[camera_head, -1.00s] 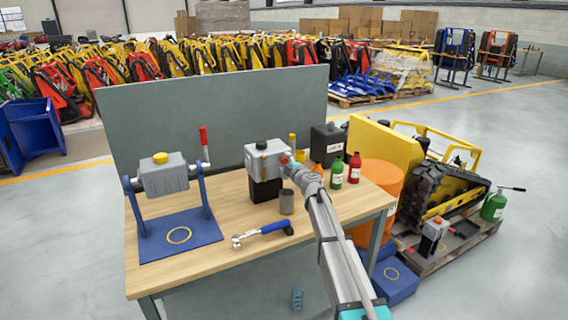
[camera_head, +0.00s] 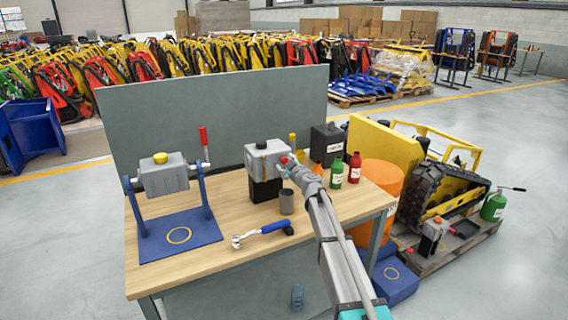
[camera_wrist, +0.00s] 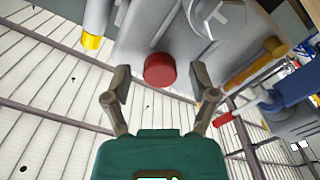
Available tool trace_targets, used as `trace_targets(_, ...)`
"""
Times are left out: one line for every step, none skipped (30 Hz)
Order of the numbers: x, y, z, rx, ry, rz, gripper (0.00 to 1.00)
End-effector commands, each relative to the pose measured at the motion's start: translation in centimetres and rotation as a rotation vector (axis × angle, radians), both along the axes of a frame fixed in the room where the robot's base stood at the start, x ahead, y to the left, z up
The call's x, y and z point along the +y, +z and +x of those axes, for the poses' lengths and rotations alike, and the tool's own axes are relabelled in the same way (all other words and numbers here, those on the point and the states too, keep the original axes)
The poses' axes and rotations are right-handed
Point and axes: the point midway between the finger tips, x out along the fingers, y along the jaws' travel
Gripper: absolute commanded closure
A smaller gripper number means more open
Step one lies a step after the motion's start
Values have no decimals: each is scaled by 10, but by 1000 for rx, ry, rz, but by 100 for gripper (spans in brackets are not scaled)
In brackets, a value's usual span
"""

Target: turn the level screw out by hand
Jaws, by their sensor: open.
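A grey gear unit with a black lower part (camera_head: 263,165) stands on the wooden bench (camera_head: 235,262). In the wrist view its grey housing (camera_wrist: 185,40) fills the top, with a round red screw head (camera_wrist: 160,70) on the face, which I take for the level screw. My gripper (camera_wrist: 161,82) is open. Its two fingers stand one on each side of the red head, with visible gaps, so it is not gripped. In the head view my gripper (camera_head: 290,164) is at the unit's right side, and my arm hides part of that side.
A grey cup (camera_head: 286,202) stands close in front of the unit, with a blue-handled wrench (camera_head: 265,233) nearby. Green (camera_head: 337,173) and red (camera_head: 354,168) bottles and a black canister (camera_head: 326,145) stand behind my arm. A blue stand (camera_head: 180,236) holds another grey unit at left.

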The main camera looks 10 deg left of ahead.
Motion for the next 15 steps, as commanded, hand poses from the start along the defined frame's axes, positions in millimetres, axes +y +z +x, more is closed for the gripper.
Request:
trace_targets(0,0,0,27,0,40,26)
trace_targets(0,0,0,43,0,64,26)
trace_targets(0,0,0,63,0,93,26)
trace_targets(0,0,0,76,0,112,26)
trace_targets(0,0,0,86,0,128,26)
trace_targets(0,0,0,97,0,144,26)
trace_targets(0,0,0,104,0,153,26)
trace_targets(0,0,0,107,0,159,26)
trace_targets(0,0,0,110,0,163,26)
trace_targets(0,0,0,110,0,163,26)
trace_targets(0,0,0,110,0,163,26)
trace_targets(0,0,0,110,0,162,26)
trace_targets(0,0,0,110,0,162,26)
trace_targets(0,0,0,110,0,162,26)
trace_targets(0,0,0,109,0,162,26)
